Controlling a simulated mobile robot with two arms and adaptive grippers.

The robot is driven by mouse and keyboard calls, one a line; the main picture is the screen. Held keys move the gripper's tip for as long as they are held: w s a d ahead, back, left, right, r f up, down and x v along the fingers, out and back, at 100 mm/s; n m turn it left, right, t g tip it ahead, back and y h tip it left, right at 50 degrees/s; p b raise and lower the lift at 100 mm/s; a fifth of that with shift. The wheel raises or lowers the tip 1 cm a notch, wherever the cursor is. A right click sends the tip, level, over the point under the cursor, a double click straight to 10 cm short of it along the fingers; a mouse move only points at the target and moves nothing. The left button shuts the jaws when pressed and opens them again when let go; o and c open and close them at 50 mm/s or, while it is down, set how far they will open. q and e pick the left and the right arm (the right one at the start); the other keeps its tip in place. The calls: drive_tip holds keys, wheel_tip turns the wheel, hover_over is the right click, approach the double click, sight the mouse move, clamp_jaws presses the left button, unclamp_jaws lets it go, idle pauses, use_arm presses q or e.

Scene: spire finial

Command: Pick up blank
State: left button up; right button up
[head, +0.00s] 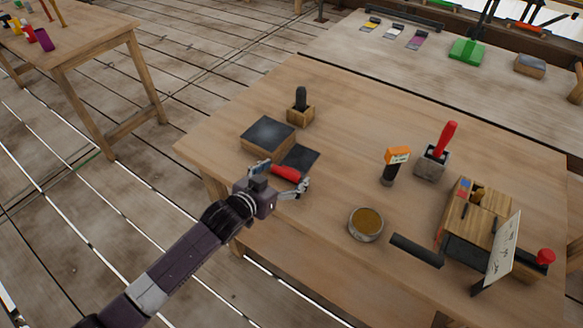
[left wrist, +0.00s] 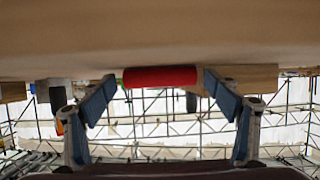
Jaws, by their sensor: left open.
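No object is plainly marked as the blank. A red cylinder (head: 286,173) lies on the wooden table near its left front edge, beside a flat dark square (head: 300,158). My left gripper (head: 282,177) is open, with its fingers on either side of the red cylinder. In the left wrist view, the red cylinder (left wrist: 160,76) sits between the spread blue-padded fingertips of the left gripper (left wrist: 159,85), against the table surface at the top. The fingers do not look closed on it; contact is unclear. My right gripper is not in view.
A dark-topped block (head: 268,137) lies just behind the gripper. A round tin (head: 365,224), an orange-headed tool (head: 396,160) and a red-handled tool in a grey block (head: 433,160) stand to the right. A wooden box (head: 472,212) is further right. The table's middle is clear.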

use_arm(q)
drive_tip(key=c, duration=1.4)
drive_tip(key=shift+r, duration=0.1)
drive_tip(key=shift+c, duration=1)
